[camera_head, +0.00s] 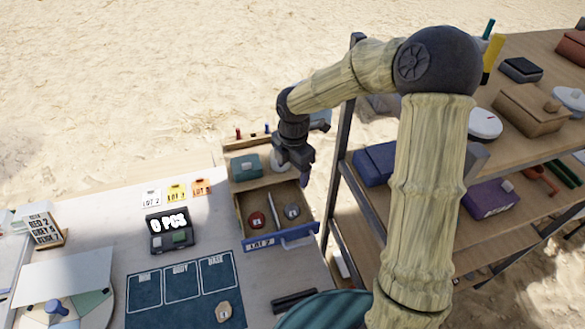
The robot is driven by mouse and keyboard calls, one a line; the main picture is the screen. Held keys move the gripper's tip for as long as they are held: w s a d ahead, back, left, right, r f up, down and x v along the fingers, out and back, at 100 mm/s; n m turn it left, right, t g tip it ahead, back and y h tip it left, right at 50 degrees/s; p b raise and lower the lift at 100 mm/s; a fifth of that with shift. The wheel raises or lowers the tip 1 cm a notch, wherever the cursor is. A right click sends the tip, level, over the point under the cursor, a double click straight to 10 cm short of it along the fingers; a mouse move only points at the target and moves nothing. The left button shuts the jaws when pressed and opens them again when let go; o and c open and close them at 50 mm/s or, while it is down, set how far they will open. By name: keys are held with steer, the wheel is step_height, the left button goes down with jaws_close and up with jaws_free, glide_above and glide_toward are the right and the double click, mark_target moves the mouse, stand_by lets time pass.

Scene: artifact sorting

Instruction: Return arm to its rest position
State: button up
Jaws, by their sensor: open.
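My arm arches from the bottom right, up over the shelf side, and down to my gripper (298,172) at the picture's middle. The gripper points down above the right edge of the open wooden drawer (243,213), which has a blue front labelled "LOT 2". Its jaws are open, and I see nothing held between them. In the drawer lie a red round piece (257,220) and a grey round piece (292,211), with a thin light divider (273,205) between them. The gripper hides part of the drawer's right back.
A shelf rack (352,60) with boxes stands close on the right, beside my arm. Open sand lies behind.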

stand_by(0.4)
steer(key=s+d+r+m+t, duration=0.1)
steer(key=s+d+r+m, duration=0.1)
steer(key=s+d+m, duration=0.3)
steer(key=s+d+r+m+t, duration=0.1)
steer(key=s+d+m, duration=0.4)
steer(key=s+m, duration=0.6)
steer(key=r+m, duration=0.1)
steer(key=m, duration=0.8)
